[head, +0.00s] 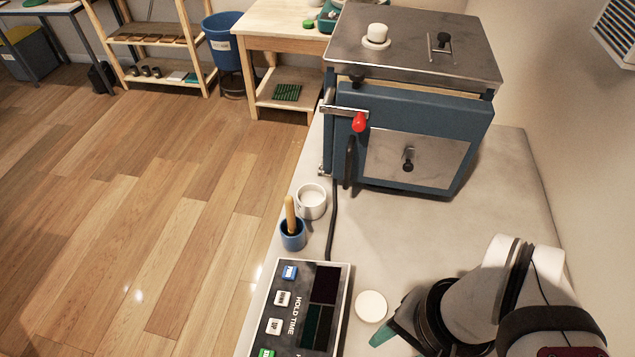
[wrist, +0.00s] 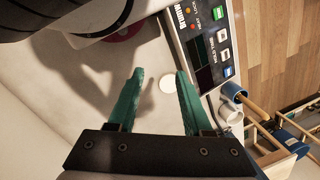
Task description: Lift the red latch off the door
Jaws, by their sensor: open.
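The red latch (head: 359,122) sits at the left front edge of the blue kiln's door, at the end of a short metal bar (head: 340,111). The kiln door (head: 415,157) has a metal panel with a small dark knob and looks shut. My gripper shows at the lower right in the head view, its teal finger (head: 384,334) low over the worktop, well in front of the kiln and apart from it. In the wrist view my gripper (wrist: 158,75) is open, with nothing between its teal fingers. The latch does not show in the wrist view.
A control panel (head: 298,310) lies at the worktop's left front, with a white disc (head: 371,306) beside it. A blue cup (head: 292,236) holding a wooden-handled tool and a white cup (head: 311,201) stand near the left edge. The worktop (head: 420,230) before the kiln is clear.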

